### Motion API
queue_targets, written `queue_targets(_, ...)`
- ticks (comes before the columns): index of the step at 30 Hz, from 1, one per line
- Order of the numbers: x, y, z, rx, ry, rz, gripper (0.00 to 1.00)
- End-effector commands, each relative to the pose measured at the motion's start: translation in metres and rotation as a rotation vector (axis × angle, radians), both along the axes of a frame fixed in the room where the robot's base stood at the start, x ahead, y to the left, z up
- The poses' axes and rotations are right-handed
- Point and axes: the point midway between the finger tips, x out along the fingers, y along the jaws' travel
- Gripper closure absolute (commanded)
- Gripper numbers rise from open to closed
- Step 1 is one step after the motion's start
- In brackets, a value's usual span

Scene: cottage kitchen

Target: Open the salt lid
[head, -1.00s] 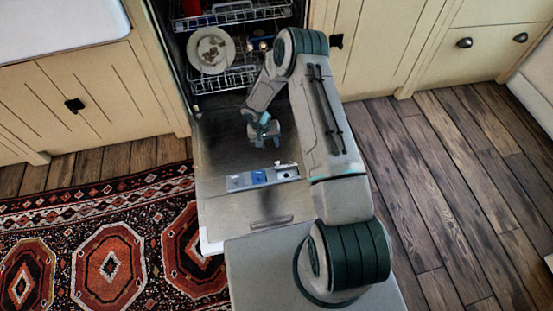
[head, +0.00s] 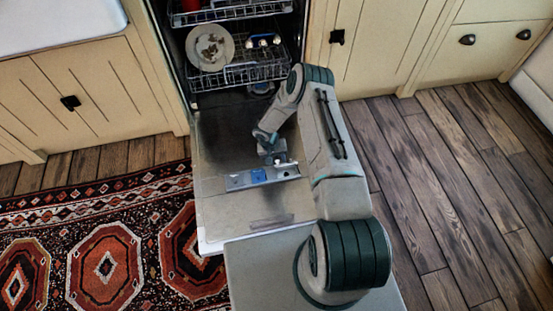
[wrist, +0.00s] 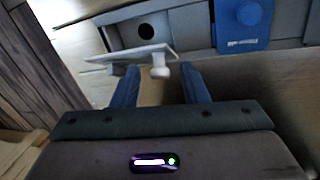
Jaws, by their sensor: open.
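The dispenser strip (head: 238,183) lies across the inner face of the lowered dishwasher door. In the wrist view, a pale flat lid (wrist: 128,55) with a small white knob (wrist: 160,71) stands tilted off the strip (wrist: 190,30). A dark round opening (wrist: 146,31) shows just beyond it; I take this as the salt lid. My gripper (wrist: 160,76) is open, with one blue finger on each side of the knob. I cannot tell whether either finger touches it. In the head view, my gripper (head: 279,157) is low over the strip's right part and hides some of it.
A blue cap (wrist: 243,22) sits on the strip, right of the lid. The lower rack (head: 245,75) holds a dirty plate (head: 210,47) and is behind my gripper. The door's front part (head: 225,212) is bare. A patterned rug (head: 105,250) lies at left.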

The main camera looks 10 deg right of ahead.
Motion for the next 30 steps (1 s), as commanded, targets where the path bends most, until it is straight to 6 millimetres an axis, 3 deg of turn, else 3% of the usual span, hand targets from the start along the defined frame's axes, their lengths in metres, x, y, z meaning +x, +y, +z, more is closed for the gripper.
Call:
queue_targets(5, 0.000, 0.000, 0.000, 0.000, 0.000, 0.000, 0.60)
queue_targets(9, 0.000, 0.000, 0.000, 0.000, 0.000, 0.000, 0.99)
queue_targets(10, 0.000, 0.000, 0.000, 0.000, 0.000, 0.000, 1.00)
queue_targets(20, 0.002, 0.000, -0.002, 0.001, 0.018, -0.001, 1.00)
queue_targets(30, 0.013, 0.000, -0.008, 0.000, 0.150, -0.002, 1.00)
